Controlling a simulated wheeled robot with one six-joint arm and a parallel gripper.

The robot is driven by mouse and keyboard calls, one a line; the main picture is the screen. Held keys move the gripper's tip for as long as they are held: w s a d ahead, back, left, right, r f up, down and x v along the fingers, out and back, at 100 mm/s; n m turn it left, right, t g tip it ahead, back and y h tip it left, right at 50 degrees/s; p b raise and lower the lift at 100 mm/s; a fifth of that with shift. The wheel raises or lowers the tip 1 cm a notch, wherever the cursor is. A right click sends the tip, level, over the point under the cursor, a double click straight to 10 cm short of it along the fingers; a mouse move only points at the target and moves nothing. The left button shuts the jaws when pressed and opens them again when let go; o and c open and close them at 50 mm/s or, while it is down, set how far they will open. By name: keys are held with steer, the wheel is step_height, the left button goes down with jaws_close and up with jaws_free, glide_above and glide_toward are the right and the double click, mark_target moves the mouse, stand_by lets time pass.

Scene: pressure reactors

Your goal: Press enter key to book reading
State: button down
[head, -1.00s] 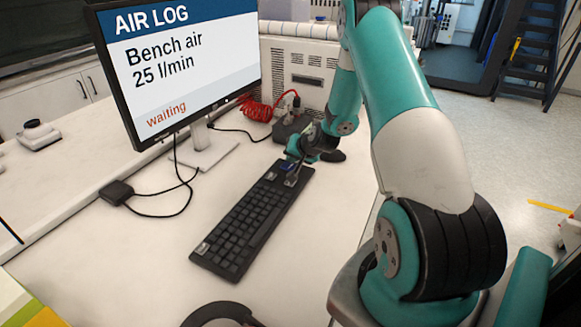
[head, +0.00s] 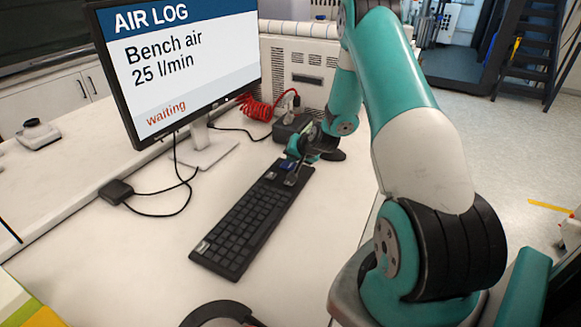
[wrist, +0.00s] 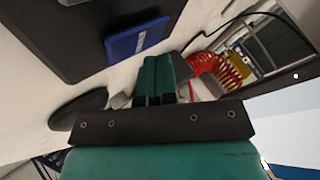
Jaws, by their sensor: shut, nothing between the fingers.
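The black keyboard (head: 240,228) lies on the white bench in front of the monitor. A large blue key (head: 287,164) is at its far end, close beside my gripper (head: 300,158). In the wrist view the blue key (wrist: 138,40), with pale lettering, sits on the dark keyboard just beyond the fingertips. My gripper's teal fingers (wrist: 160,62) are shut together and empty. I cannot tell whether they touch the key. The monitor (head: 185,65) reads "AIR LOG", "Bench air 25 l/min" and, in red, "waiting".
A dark mouse (wrist: 78,108) lies near the keyboard. A coiled red hose (head: 257,107) and a cream cabinet (head: 305,80) stand behind. A small black box (head: 117,192) with a cable lies left of the monitor's stand. The bench left of the keyboard is mostly clear.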

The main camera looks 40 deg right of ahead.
mark_target(292, 165)
steer(key=shift+f+b, duration=0.45)
steer(key=shift+f, duration=0.2)
stand_by(0.4)
stand_by(0.4)
steer(key=shift+r+p, duration=0.45)
steer(key=shift+r, duration=0.35)
steer(key=shift+r+p, duration=1.6)
steer(key=shift+r, duration=0.95)
